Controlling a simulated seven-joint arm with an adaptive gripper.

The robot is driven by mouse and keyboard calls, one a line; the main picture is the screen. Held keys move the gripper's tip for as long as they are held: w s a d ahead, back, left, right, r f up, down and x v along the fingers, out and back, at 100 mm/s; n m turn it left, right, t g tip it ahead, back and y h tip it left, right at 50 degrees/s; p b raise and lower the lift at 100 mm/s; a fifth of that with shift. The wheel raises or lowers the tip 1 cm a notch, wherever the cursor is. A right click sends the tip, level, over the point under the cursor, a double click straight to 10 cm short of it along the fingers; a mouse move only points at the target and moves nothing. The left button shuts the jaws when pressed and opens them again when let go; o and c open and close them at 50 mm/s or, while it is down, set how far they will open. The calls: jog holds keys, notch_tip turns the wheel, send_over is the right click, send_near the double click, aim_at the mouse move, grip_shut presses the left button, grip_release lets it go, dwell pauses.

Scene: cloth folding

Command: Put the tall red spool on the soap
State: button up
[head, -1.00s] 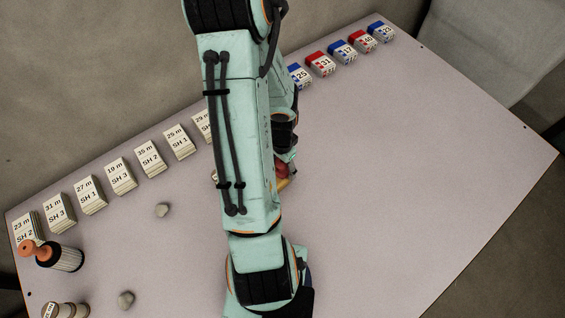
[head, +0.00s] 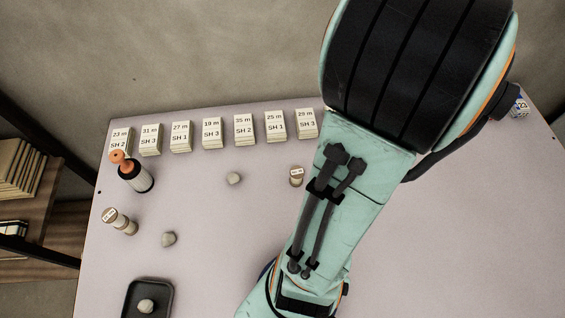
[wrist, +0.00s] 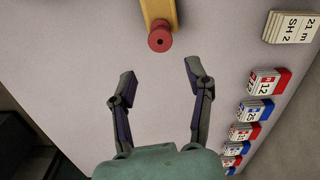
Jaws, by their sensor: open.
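In the wrist view a red spool (wrist: 160,40) shows a round end with a dark hole, at the top middle. A yellow block (wrist: 157,10), probably the soap, meets it and runs out of the top edge. I cannot tell whether the spool stands on the block or beside it. My gripper (wrist: 159,76) is open, with nothing between its fingers. The spool lies just beyond the fingertips, apart from them. In the head view my arm hides the gripper, spool and block.
A row of white labelled blocks (head: 243,128) lines the table's back. Red and blue blocks (wrist: 250,110) stand at right in the wrist view.

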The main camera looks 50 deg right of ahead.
jog(key=w+a+r+n, duration=0.4)
jog(key=w+a+n, duration=0.55)
jog(key=w, duration=0.25)
jog(key=a+r+n, duration=0.4)
jog(key=a+n, duration=1.2)
jog(key=a, duration=0.1)
jog(key=shift+s+a+r+y, duration=0.15)
jog(key=shift+s+a+y, duration=0.2)
jog(key=shift+s+y, duration=0.05)
jog(key=shift+n, duration=0.25)
